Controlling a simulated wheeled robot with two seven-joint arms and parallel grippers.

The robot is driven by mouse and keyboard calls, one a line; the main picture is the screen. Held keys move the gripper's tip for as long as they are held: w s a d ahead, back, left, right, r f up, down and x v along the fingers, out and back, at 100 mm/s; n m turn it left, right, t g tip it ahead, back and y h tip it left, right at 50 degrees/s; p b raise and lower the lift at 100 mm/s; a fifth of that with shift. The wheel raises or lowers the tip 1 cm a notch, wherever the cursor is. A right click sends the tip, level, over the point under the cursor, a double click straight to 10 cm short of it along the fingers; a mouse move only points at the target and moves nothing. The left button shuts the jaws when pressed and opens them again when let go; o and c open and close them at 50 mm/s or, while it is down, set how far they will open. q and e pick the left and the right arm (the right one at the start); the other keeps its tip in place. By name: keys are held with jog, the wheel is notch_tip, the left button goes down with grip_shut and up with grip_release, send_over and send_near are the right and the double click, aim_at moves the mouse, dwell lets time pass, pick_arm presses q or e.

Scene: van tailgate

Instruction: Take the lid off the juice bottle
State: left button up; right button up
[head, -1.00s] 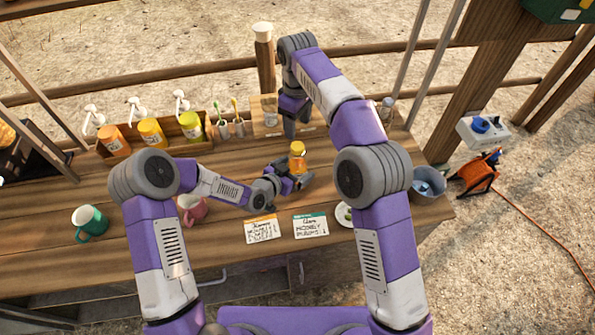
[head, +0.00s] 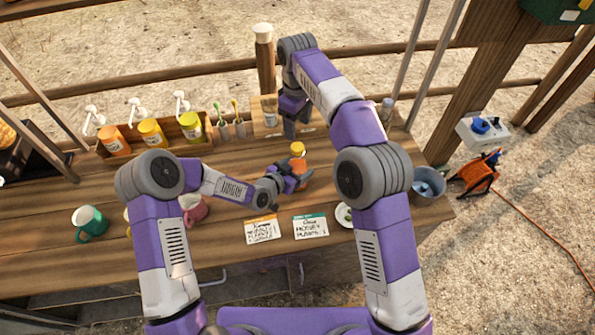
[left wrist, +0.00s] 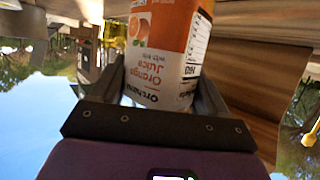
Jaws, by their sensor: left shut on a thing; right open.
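The orange juice bottle (head: 299,170) stands on the wooden counter, with its yellow-orange lid (head: 297,149) on top. My left gripper (head: 296,180) is shut on the bottle's body from the left. In the left wrist view the bottle's orange and white label (left wrist: 165,50) fills the space between the two fingers, upside down; the lid is out of that view. My right gripper (head: 291,127) is open and empty. It points down behind the bottle, near the board at the back of the counter, and is apart from the lid.
Several pump bottles (head: 152,132) stand in a wooden rack at the back left. Two cards (head: 310,226), a small plate (head: 345,214), a pink mug (head: 194,208) and a green mug (head: 89,222) are near the front. A grey bucket (head: 429,183) is at the right end.

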aim_at(297, 146)
jog(key=m, duration=0.8)
jog(key=shift+m, duration=0.3)
jog(key=m, duration=0.5)
jog(key=shift+m, duration=0.3)
jog(key=m, duration=0.3)
jog(key=shift+m, duration=0.4)
jog(key=m, duration=0.5)
jog(key=shift+m, duration=0.3)
jog(key=m, duration=1.1)
jog(key=shift+m, duration=0.4)
jog(key=shift+f+m, duration=0.25)
jog(key=shift+m, duration=0.05)
notch_tip(297, 146, down, 8)
jog(key=shift+r, duration=0.25)
jog(key=shift+c, duration=0.3)
